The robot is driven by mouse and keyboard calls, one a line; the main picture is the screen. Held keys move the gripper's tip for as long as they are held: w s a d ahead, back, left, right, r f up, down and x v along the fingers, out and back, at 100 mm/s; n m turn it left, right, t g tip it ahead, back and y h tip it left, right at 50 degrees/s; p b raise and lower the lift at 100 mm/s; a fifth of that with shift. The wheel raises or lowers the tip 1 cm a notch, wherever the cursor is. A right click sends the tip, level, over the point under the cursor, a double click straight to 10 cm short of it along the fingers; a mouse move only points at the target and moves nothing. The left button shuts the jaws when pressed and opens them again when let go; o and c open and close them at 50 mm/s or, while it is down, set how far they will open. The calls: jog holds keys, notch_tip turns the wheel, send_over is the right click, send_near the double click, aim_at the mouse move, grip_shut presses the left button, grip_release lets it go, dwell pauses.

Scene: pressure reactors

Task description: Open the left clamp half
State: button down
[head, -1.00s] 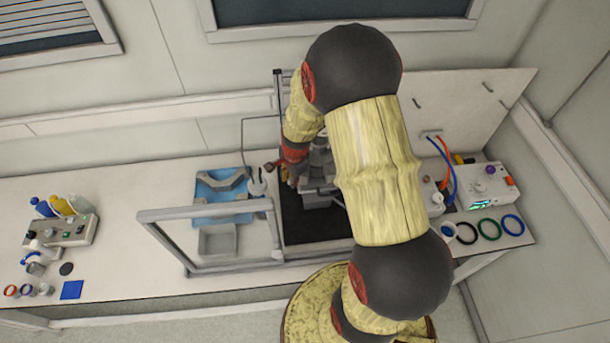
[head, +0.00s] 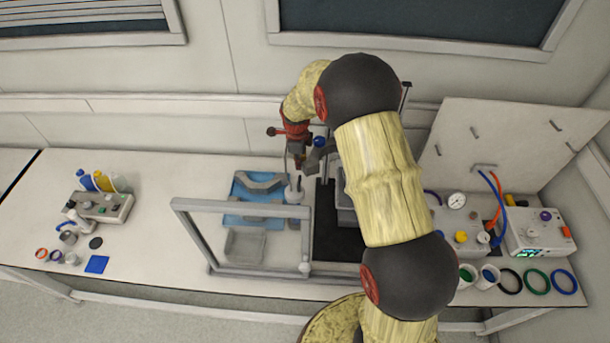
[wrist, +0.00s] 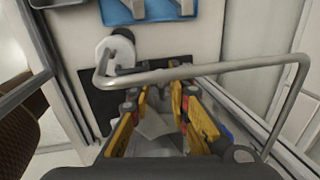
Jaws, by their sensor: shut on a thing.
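My gripper (head: 298,158) is raised above the bench at the fume-hood bay, left of the reactor stand. In the wrist view its yellow-padded fingers (wrist: 165,110) are closed on a grey angular piece (wrist: 160,132), which looks like the left clamp half. Another grey curved piece (head: 262,182) lies on the blue tray (head: 240,212) to the left. My arm hides most of the reactor (head: 345,202).
A framed glass sash (head: 240,203) stands in front of the tray. A white bottle (head: 294,193) stands between tray and black mat (head: 335,243). A bent grey bar (wrist: 200,70) crosses the wrist view. A gauge box (head: 458,225) and control box (head: 540,232) stand right.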

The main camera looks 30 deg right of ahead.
jog(key=shift+w+d+m+b, duration=0.2)
jog(key=shift+w+m+b, duration=0.25)
jog(key=shift+w, duration=0.3)
jog(key=shift+w+d+m+b, duration=0.15)
jog(key=shift+w+m+b, duration=0.25)
jog(key=shift+w, duration=0.35)
jog(key=c, duration=1.7)
grip_release()
jog(key=shift+o, duration=0.3)
notch_tip(320, 180, up, 12)
jog(key=s+a, duration=0.1)
jog(key=shift+s+a, duration=0.25)
jog(key=shift+s, duration=0.15)
jog(key=shift+f, duration=0.1)
